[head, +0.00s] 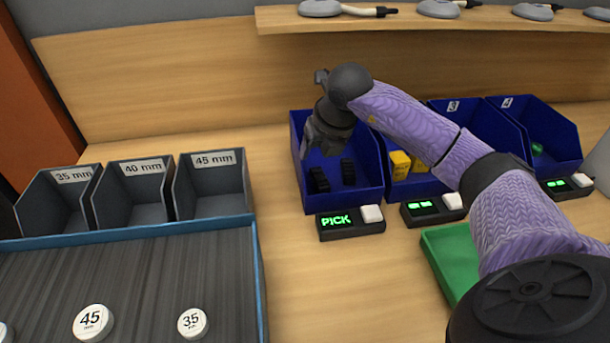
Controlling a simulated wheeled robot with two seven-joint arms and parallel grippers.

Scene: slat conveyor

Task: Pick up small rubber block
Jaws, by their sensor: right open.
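Small black rubber blocks lie in the leftmost blue bin (372,198). One block (319,180) is at the left of the bin floor and another block (348,172) is to its right. My right gripper (312,152) points down over the left part of this bin, above the left block. It is open, and I see nothing held in it. The gap between its fingers is hard to make out. A display in front of the bin (337,221) reads PICK in green. My left gripper is not in view.
More blue bins stand to the right, one with yellow blocks (400,163), one with a green item (538,149). A green tray (447,265) lies in front. Grey bins (133,192) and a slatted conveyor (130,275) with round labelled pieces are at left. A shelf (420,19) runs above.

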